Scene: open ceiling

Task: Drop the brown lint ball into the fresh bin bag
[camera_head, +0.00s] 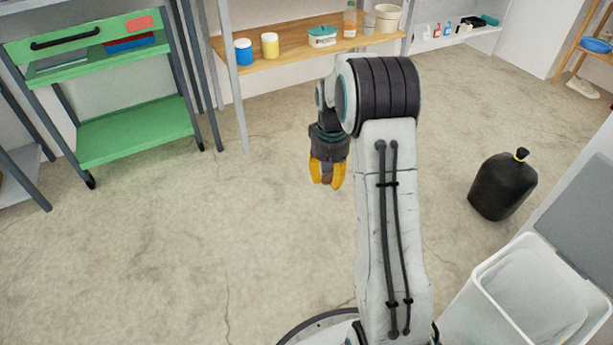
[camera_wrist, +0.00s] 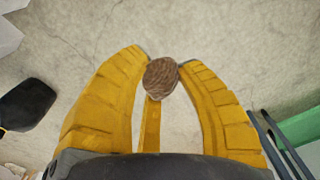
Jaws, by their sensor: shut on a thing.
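My gripper (camera_head: 327,174) is shut on the brown lint ball (camera_head: 326,178) and holds it in the air above the floor. In the wrist view the brown, streaked lint ball (camera_wrist: 161,77) sits between the tips of the yellow fingers. The white bin (camera_head: 458,312) stands open at the lower right, with its grey lid (camera_head: 583,215) raised. A pale bag (camera_head: 535,300) lines the bin; its bottom is cut off by the frame edge. My gripper is well to the left of the bin and apart from it.
A tied black bag (camera_head: 503,187) stands on the floor behind the bin. A green cart (camera_head: 135,130) is at the left. A wooden shelf (camera_head: 290,52) with several containers is along the back wall. The floor (camera_head: 200,230) between is clear.

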